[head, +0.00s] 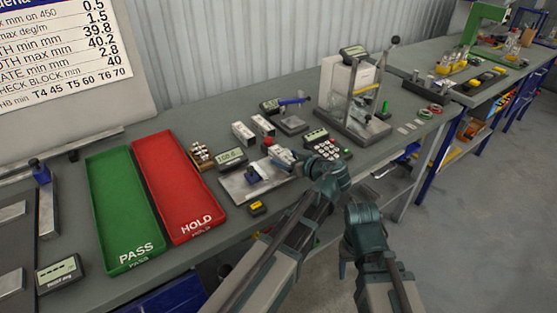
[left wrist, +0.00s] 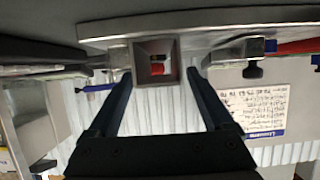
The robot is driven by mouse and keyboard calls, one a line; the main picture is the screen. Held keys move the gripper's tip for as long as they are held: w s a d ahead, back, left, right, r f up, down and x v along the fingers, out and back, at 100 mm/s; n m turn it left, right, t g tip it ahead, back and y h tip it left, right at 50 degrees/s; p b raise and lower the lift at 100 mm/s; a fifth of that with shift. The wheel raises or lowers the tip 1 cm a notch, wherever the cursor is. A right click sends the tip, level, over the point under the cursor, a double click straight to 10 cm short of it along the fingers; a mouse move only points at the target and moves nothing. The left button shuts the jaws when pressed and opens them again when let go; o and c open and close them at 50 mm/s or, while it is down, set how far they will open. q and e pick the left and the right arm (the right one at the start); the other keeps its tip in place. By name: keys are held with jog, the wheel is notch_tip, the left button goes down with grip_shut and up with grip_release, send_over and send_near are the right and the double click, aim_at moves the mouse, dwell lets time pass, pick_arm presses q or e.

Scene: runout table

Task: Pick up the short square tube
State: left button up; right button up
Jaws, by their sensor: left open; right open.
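A short square tube (left wrist: 138,62) shows end-on in the left wrist view, with a hollow opening and something red visible through it. It appears to rest on a pale metal plate (left wrist: 222,22); that view is upside down. My left gripper (left wrist: 159,74) is open, with one finger on each side of the tube and small gaps visible. In the head view my left gripper (head: 295,160) is over the right end of the plate (head: 236,187), by a grey piece (head: 282,155) that looks like the tube and is partly hidden. My right gripper (head: 346,266) hangs in front of the table, away from the objects.
A green PASS tray (head: 112,190) and a red HOLD tray (head: 170,180) lie to the left. A digital readout (head: 231,157) stands by the plate. Two pale blocks (head: 243,132) lie behind it. A keypad device (head: 328,146) and a tall test stand (head: 352,95) are to the right.

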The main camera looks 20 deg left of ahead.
pick_arm(q)
jog(key=shift+d, duration=0.1)
jog(key=shift+c, duration=0.3)
pick_arm(e)
jog(key=shift+d, duration=0.1)
pick_arm(q)
grip_shut()
jog(key=shift+r, duration=0.1)
pick_arm(e)
jog(key=shift+r, duration=0.15)
